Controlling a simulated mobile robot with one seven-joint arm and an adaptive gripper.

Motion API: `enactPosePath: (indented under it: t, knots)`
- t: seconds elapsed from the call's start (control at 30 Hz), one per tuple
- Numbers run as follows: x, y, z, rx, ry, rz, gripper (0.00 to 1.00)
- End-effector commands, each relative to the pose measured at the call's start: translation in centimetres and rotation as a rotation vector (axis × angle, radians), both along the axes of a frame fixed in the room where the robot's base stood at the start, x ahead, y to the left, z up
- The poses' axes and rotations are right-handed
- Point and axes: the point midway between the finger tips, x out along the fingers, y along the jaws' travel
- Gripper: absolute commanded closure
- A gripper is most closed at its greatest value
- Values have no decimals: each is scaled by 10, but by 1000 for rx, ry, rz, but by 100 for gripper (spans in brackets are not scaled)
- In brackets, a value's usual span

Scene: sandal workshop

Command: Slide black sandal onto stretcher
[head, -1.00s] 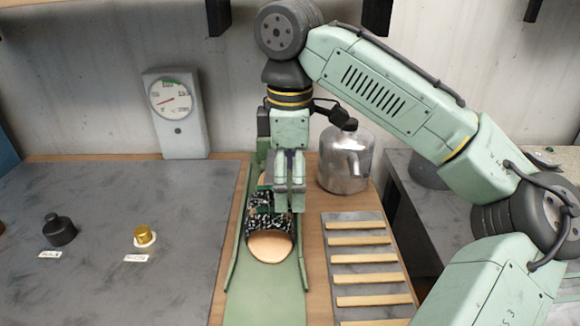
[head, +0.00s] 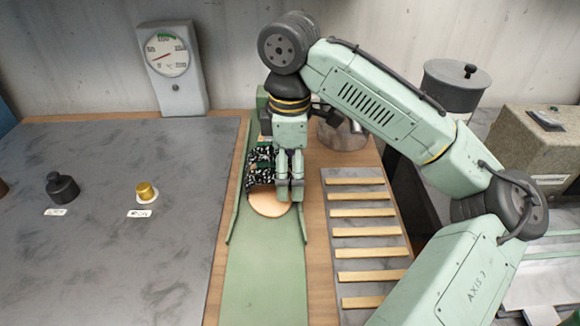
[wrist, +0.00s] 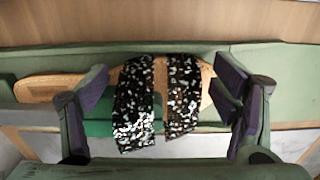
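The black sandal has two black, silver-flecked straps (head: 260,168) over a tan sole (head: 270,205). It lies lengthwise in a green channel (head: 265,270), its rounded tan end toward me. In the wrist view the straps (wrist: 135,105) cross the middle of the sole. A darker green block, perhaps part of the stretcher, shows beside and under the straps (wrist: 98,128); how far the straps enclose it cannot be told. My gripper (head: 290,195) is low over the sandal's right side. In the wrist view its fingers (wrist: 160,95) are wide apart, one beyond each side of the straps.
A slatted rack (head: 368,232) lies right of the channel. A metal can (head: 340,135) stands behind my gripper. A dial gauge (head: 168,58) stands behind.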

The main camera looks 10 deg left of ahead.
Motion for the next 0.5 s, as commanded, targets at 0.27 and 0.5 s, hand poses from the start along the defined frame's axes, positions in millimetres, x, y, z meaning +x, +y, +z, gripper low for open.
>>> enactPosePath:
  t: [0.27, 0.5]
  knots:
    - [0, 0, 0, 0, 0, 0, 41]
    - [0, 0, 0, 0, 0, 0, 57]
